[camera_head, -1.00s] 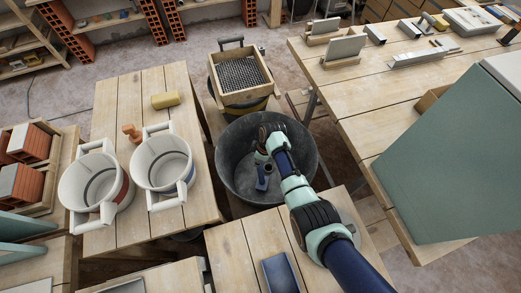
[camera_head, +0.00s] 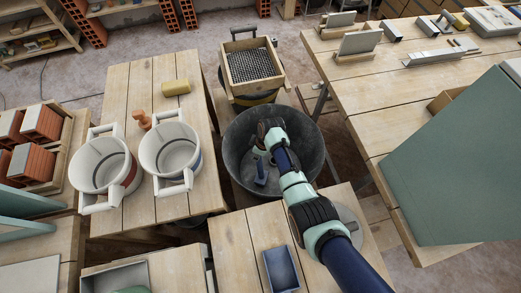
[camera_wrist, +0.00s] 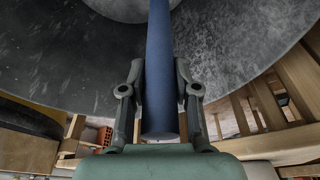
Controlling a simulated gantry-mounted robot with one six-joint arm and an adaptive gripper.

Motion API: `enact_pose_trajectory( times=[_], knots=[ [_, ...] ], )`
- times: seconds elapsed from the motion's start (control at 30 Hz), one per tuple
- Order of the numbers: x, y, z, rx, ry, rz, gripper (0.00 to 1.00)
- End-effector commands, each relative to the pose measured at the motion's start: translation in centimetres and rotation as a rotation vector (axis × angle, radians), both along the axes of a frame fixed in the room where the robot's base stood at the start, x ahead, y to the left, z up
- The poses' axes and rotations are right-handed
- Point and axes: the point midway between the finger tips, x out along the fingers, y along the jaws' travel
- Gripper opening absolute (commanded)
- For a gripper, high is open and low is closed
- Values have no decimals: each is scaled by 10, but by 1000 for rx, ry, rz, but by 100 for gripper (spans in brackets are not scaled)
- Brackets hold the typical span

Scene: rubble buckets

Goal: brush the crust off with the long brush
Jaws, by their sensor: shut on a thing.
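In the wrist view my gripper (camera_wrist: 160,100) is shut on a blue handle (camera_wrist: 160,60), which I take to be the long brush's. The handle runs away from me between both fingers, and its far end is out of view. The tub's inner wall (camera_wrist: 235,60) shows pale, mottled patches at right and light specks at left; I cannot tell how much is crust. Whether the bristles touch it is hidden.
Two white buckets (camera_head: 104,170) (camera_head: 170,150) stand on the left table with a yellow block (camera_head: 176,87). A wooden sieve (camera_head: 252,68) sits behind the tub. A blue tray (camera_head: 280,268) lies on the front table. A large green panel (camera_head: 460,160) stands at right.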

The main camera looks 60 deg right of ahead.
Motion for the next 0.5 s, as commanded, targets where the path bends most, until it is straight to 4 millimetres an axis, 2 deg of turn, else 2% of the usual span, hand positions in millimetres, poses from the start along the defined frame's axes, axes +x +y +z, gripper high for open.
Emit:
enact_pose_trajectory(
  times=[0.23,0.5],
  knots=[
    [2,-2,-1,-1,-1,0,0],
    [15,-19,-7,-1,-1,0,0]
  ],
)
